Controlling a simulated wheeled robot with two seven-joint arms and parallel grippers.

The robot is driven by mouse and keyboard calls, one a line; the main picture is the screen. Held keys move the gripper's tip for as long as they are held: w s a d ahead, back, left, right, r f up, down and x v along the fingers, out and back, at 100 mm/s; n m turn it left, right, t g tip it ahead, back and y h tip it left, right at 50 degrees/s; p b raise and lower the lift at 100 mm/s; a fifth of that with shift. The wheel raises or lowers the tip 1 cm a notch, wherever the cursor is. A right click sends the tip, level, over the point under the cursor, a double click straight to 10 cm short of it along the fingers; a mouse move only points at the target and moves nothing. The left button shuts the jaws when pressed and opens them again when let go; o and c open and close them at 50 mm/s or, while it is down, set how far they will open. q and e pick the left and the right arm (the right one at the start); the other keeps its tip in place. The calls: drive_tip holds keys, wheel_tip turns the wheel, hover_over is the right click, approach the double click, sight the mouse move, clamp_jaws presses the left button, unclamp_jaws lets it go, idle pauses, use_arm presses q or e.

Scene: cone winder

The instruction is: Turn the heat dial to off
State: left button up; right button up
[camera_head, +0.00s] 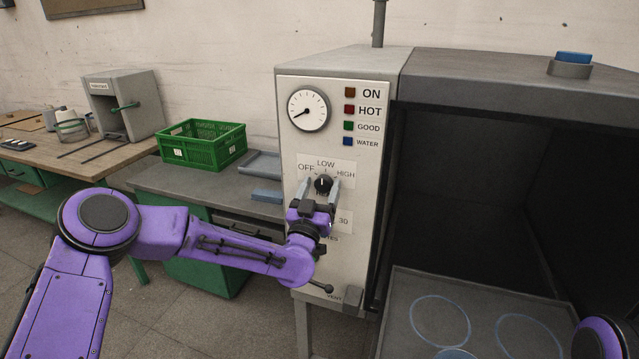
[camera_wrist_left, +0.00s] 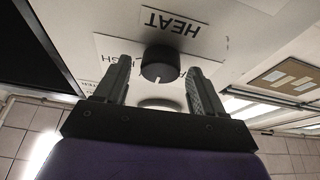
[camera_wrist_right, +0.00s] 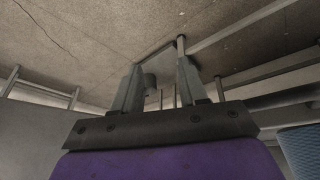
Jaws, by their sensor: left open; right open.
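The heat dial (camera_head: 323,184) is a small black knob on the pale front panel, with OFF, LOW and HIGH printed around it. Its white mark points roughly up toward LOW. My left gripper (camera_head: 319,188) is open, with one finger on each side of the dial. In the left wrist view the dial (camera_wrist_left: 160,64) sits between and just beyond the fingertips, beside an upside-down HEAT label (camera_wrist_left: 171,22). I cannot tell whether the fingers touch it. My right gripper (camera_wrist_right: 160,72) is open and empty in the right wrist view.
A round gauge (camera_head: 307,109) and several coloured lamps are above the dial. A small lever (camera_head: 322,287) sticks out below. The dark open chamber (camera_head: 460,190) is to the right, above a tray with blue rings. A green crate (camera_head: 202,146) stands on the left bench.

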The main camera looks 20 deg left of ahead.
use_arm(q)
drive_tip(key=c, duration=1.1)
drive_tip(key=shift+o, duration=0.2)
drive_tip(key=shift+f, duration=0.1)
drive_tip(key=n+y+b, duration=0.2)
drive_tip(key=n+b, duration=0.1)
drive_tip(key=shift+d+f, duration=0.1)
drive_tip(key=shift+f, duration=0.05)
drive_tip(key=n+g+y+b, duration=0.1)
drive_tip(key=n+b, duration=0.1)
drive_tip(key=n, duration=0.2)
drive_tip(key=shift+y, duration=0.4)
drive_tip(key=n+b, duration=0.1)
drive_tip(key=n, duration=0.1)
drive_tip(key=n+g+y, duration=0.1)
drive_tip(key=n, duration=0.1)
drive_tip(key=shift+n+y+b, duration=0.3)
drive_tip(key=shift+n+b, duration=0.05)
drive_tip(key=shift+n, duration=0.05)
drive_tip(key=shift+r+n+g+y+b, duration=0.2)
drive_tip(key=shift+n+g, duration=0.2)
drive_tip(key=shift+n, duration=0.6)
drive_tip(key=shift+r+n+g+y+b, duration=0.15)
drive_tip(key=shift+n+g, duration=0.25)
drive_tip(key=shift+n, duration=0.6)
drive_tip(key=shift+f, duration=0.1)
